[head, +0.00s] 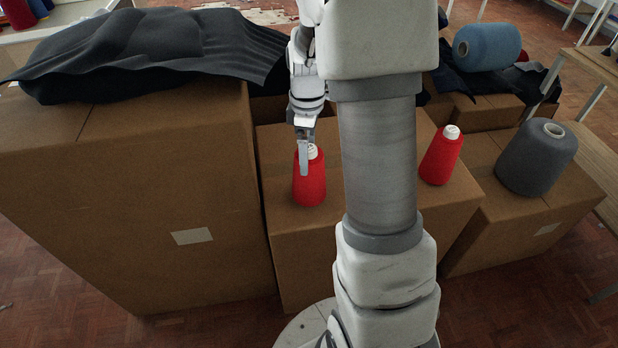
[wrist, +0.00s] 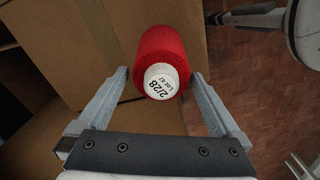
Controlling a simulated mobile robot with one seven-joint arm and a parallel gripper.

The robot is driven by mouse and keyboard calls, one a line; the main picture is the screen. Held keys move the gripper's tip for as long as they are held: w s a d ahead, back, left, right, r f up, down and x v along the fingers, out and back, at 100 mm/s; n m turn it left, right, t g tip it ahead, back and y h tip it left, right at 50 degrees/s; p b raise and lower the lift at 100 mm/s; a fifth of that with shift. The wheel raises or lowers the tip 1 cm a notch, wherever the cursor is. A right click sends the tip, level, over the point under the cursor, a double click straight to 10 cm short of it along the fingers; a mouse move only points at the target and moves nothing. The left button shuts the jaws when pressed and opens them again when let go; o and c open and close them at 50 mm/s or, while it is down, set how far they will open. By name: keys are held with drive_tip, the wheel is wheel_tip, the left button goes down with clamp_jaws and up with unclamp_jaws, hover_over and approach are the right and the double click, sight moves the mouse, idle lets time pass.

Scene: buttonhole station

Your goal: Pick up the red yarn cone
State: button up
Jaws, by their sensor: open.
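A red yarn cone (head: 310,185) with a white top stands upright on a cardboard box, left of my arm in the head view. In the wrist view the same red cone (wrist: 162,45) shows between the two fingers, its white labelled tip (wrist: 161,82) facing the camera. My gripper (wrist: 163,88) is open, with one finger on each side of the cone's tip and a gap to both. In the head view my gripper (head: 304,160) is at the cone's top, one finger in front of it. A second red yarn cone (head: 441,156) stands on the box right of my arm.
The cardboard box (head: 285,250) bears both red cones. A taller box (head: 130,190) with dark fabric (head: 150,50) on it stands close on the left. A grey cone (head: 537,157) and a blue cone (head: 487,46) rest on boxes to the right.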

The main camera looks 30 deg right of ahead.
wheel_tip(320, 180, down, 4)
drive_tip(key=shift+s+d+f+b, duration=0.1)
drive_tip(key=shift+s+b, duration=0.05)
drive_tip(key=shift+b, duration=0.6)
drive_tip(key=shift+c, duration=0.2)
drive_tip(key=c, duration=1.2)
